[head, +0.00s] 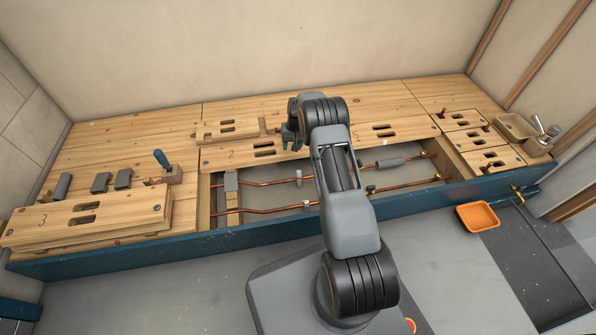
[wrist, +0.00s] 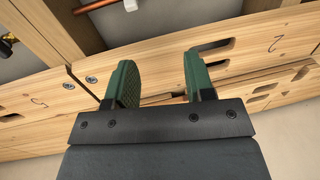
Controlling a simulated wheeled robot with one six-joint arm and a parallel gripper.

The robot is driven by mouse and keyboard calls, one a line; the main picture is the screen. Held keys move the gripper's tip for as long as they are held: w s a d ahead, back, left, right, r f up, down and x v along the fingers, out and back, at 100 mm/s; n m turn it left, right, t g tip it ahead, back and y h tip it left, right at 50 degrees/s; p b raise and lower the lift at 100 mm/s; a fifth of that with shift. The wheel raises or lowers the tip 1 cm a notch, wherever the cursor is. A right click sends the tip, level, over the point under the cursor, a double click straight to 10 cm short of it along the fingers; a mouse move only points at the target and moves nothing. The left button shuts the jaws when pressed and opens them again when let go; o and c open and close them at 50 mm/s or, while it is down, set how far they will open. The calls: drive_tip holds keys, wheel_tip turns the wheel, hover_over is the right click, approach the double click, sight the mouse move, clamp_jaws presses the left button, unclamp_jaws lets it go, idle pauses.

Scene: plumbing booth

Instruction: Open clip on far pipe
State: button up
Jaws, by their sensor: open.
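The far copper pipe (head: 265,184) runs across the open floor bay, with a pale clip (head: 299,178) around it. Whether this clip is open or shut is too small to tell. A second pale clip (head: 306,204) sits on the near copper pipe (head: 262,209). My gripper (wrist: 160,75) is open and empty, its two green fingers apart over the boards. In the head view my gripper (head: 289,135) is beyond the bay, partly hidden by my arm. A white clip (wrist: 130,5) and a bit of copper pipe (wrist: 95,5) show at the wrist view's top edge.
Numbered boards (head: 250,152) border the bay; stacked boards (head: 90,217) lie at left near a blue-handled tool (head: 161,159). Grey pipe insulation (head: 390,162) is on the far pipe at right. An orange tray (head: 478,217) lies on the lower floor.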

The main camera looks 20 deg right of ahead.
sight(299, 171)
drive_tip(key=s+f+t+h, duration=0.2)
drive_tip(key=s+f+t, duration=0.15)
drive_tip(key=s, duration=0.45)
drive_tip(key=shift+t+h, duration=0.25)
drive_tip(key=shift+h, duration=0.05)
drive_tip(key=x, duration=0.5)
drive_tip(key=p+x, duration=0.1)
drive_tip(key=x, duration=0.4)
drive_tip(key=p+x, duration=0.1)
drive_tip(key=x, duration=0.4)
drive_tip(key=shift+w+d+r, duration=0.25)
drive_tip(key=shift+w+d, duration=0.05)
drive_tip(key=shift+d, duration=0.1)
